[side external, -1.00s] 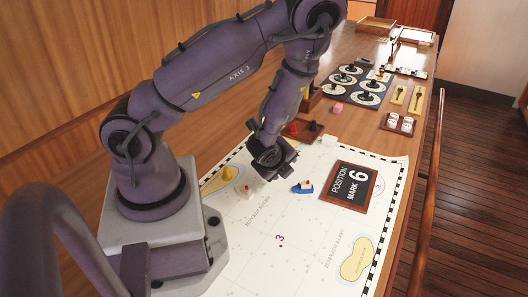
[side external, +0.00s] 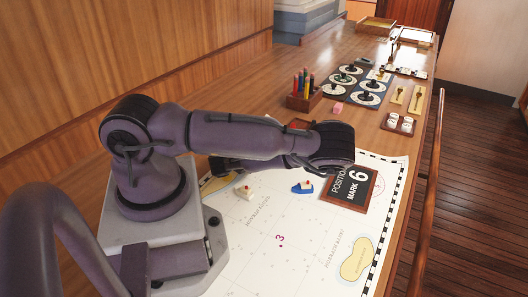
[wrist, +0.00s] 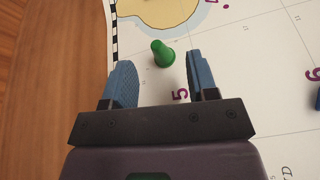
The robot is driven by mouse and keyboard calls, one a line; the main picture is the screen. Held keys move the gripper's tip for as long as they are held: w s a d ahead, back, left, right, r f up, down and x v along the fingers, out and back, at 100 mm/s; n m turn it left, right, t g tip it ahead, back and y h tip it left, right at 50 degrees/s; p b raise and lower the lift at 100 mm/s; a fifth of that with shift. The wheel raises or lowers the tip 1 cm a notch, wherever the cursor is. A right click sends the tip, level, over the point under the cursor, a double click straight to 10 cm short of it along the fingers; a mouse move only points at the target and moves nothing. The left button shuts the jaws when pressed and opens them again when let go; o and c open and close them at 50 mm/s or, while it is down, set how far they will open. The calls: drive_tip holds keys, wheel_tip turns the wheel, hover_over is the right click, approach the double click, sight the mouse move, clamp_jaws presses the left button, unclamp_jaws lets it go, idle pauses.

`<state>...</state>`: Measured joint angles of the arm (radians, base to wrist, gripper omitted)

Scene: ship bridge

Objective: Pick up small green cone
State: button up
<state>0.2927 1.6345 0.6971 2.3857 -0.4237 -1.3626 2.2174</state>
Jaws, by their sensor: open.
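The small green cone (wrist: 162,54) stands on the white chart in the wrist view, just below the yellow island patch. My gripper (wrist: 158,74) is open, with one blue-padded finger on each side of the picture and bare chart between them. The cone shows in the gap, just beyond the fingertips and nearer the middle than either finger. No contact shows. In the side view my gripper (side external: 224,167) is low over the chart's far left part, and the cone is hidden there behind my arm.
A pencil rack (side external: 304,98) stands beyond. The chart's front is mostly clear.

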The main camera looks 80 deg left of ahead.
drive_tip(key=x, duration=0.4)
drive_tip(key=shift+w+a+f, duration=0.1)
drive_tip(key=shift+w+a, duration=0.05)
drive_tip(key=shift+w, duration=0.05)
clamp_jaws()
